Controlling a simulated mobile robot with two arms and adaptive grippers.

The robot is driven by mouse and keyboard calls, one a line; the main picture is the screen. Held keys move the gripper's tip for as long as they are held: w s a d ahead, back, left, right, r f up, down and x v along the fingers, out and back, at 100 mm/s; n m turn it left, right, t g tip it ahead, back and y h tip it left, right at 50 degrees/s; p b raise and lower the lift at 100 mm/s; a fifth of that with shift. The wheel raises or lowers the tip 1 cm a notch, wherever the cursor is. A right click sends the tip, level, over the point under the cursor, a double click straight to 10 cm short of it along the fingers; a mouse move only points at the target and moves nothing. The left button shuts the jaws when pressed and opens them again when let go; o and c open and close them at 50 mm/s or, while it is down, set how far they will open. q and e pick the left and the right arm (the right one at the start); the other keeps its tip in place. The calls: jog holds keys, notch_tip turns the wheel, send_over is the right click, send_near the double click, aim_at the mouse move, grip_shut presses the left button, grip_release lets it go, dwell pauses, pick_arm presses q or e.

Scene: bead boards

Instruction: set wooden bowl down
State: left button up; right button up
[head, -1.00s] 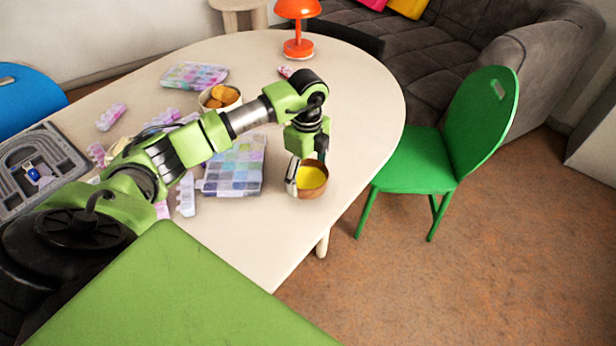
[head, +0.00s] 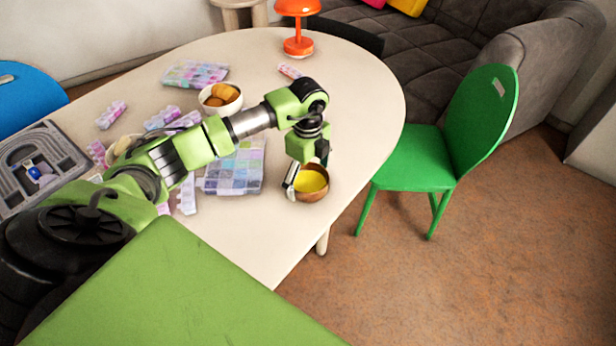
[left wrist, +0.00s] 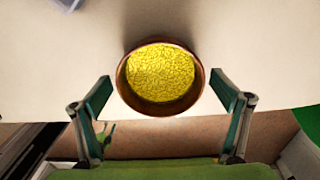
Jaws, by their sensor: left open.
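The wooden bowl (head: 314,191) is brown and filled with small yellow beads. It sits upright on the table near the table's right front edge. In the left wrist view the bowl (left wrist: 121,84) lies ahead of and between the two fingers, with a gap on each side. My left gripper (left wrist: 163,108) is open and does not touch the bowl there. In the head view my left gripper (head: 308,166) is above and beside the bowl, covering part of its rim. My right gripper is not in view.
The cream table (head: 352,110) has free room right of the bowl. A bead case (head: 236,168) lies just left of it. A green chair (head: 420,158) stands to the right.

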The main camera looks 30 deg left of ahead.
aim_at(308, 187)
pick_arm(q)
jog(key=shift+w+r, duration=0.1)
jog(key=shift+r, duration=0.35)
notch_tip(308, 187, up, 11)
jog(key=b, duration=0.1)
jog(key=shift+r, duration=0.15)
